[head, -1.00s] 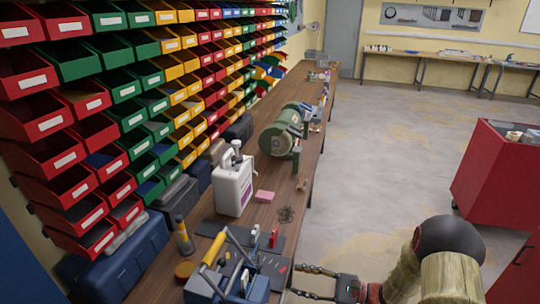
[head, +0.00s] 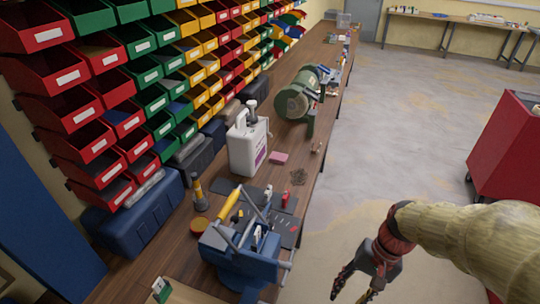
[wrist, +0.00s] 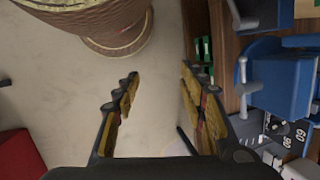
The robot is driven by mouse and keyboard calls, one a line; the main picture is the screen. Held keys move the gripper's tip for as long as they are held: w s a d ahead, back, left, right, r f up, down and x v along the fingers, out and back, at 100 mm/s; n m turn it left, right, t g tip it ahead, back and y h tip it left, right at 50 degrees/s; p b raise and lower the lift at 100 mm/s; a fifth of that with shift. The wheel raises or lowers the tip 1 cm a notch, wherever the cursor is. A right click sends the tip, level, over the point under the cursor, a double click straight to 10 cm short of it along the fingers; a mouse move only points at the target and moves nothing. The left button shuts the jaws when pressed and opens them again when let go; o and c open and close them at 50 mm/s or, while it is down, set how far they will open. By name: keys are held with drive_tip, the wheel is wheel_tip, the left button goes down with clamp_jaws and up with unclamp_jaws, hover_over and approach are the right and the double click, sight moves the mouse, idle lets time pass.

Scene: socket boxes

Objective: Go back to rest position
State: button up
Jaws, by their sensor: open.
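My gripper (head: 354,294) is at the lower right of the head view, over the floor to the right of the workbench. It is open and holds nothing. In the wrist view its two fingers (wrist: 160,98) stand apart with bare floor between them. The blue tool (head: 243,252) with a yellow handle stands on the near part of the bench, left of my gripper and apart from it. It also shows at the right of the wrist view (wrist: 283,85).
The wooden bench (head: 318,88) runs away along the left, with a white canister (head: 247,148) and a green machine (head: 295,102) on it. Coloured bins (head: 88,100) line the wall. A red cabinet (head: 510,150) stands at the right. The floor (head: 400,120) between is clear.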

wheel_tip(320, 180, up, 17)
drive_tip(key=s+a+n+t+h, duration=0.1)
drive_tip(key=s+n+t+h, duration=0.1)
drive_tip(key=n+t, duration=0.3)
drive_tip(key=shift+s+r+t+h, duration=0.2)
drive_tip(key=shift+s+t+h, duration=0.3)
drive_tip(key=shift+t, duration=0.5)
